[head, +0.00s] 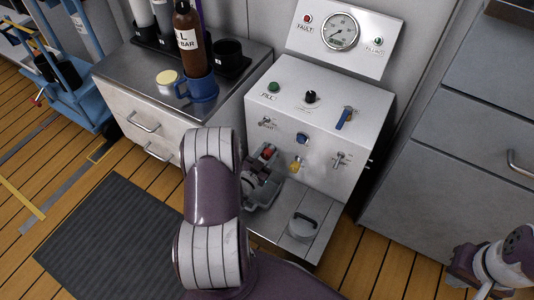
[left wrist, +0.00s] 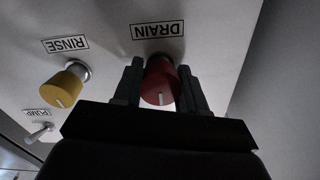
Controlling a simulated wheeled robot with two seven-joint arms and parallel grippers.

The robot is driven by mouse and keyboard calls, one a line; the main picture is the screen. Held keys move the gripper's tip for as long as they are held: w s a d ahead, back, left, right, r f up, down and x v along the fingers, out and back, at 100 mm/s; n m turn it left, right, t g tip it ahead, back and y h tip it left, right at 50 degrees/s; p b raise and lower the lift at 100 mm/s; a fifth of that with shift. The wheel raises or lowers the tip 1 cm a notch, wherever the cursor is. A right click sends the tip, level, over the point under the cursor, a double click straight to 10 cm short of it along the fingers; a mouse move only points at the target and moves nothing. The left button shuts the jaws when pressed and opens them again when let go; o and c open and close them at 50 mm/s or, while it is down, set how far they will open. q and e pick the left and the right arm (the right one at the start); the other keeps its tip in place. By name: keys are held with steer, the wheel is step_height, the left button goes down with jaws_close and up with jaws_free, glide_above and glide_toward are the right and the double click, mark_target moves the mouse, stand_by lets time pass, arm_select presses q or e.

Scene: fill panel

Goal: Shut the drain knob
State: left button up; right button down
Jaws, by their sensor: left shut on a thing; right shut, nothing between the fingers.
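The red drain knob (left wrist: 160,80) sits below the DRAIN label, which reads upside down in the left wrist view. My left gripper (left wrist: 161,88) is shut on it, one finger on each side. A short white line shows on the knob's face. In the head view the red knob (head: 268,152) is partly hidden by my left gripper (head: 265,163) at the lower front of the white fill panel (head: 330,120). My right gripper (head: 462,272) is shut and empty at the lower right, away from the panel.
A yellow rinse knob (left wrist: 66,85) and a pump toggle (left wrist: 38,133) are beside the drain knob. The panel also has a gauge (head: 340,31), a green button (head: 274,87) and a blue-handled lever (head: 345,118). A counter (head: 118,70) with bottles stands left; grey drawers (head: 440,150) stand right.

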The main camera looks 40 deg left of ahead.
arm_select(q)
steer(key=o, duration=1)
steer(key=shift+o, duration=0.2)
